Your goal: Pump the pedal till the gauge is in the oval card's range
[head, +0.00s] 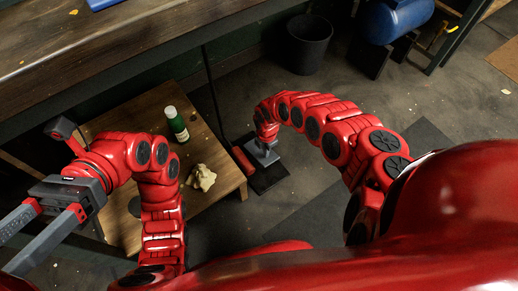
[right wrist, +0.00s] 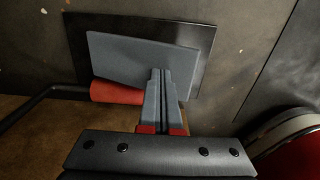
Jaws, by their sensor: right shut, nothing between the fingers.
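The pedal is a flat grey plate (right wrist: 125,58) in the right wrist view, over a black base plate (right wrist: 203,35) on the floor. A red cylinder (right wrist: 117,93) lies beside it; it also shows in the head view (head: 242,161). My right gripper (right wrist: 160,72) is shut and empty, its fingertips over the pedal's face; I cannot tell whether they touch it. In the head view, the right gripper (head: 263,150) is small, at the end of my bent right arm. My left gripper (head: 28,232) is open and empty at the far left. I see no gauge or oval card.
A long workbench (head: 130,45) runs behind. A black bin (head: 307,45) and a blue tank (head: 395,20) stand at the back. Floor right of the pedal is open.

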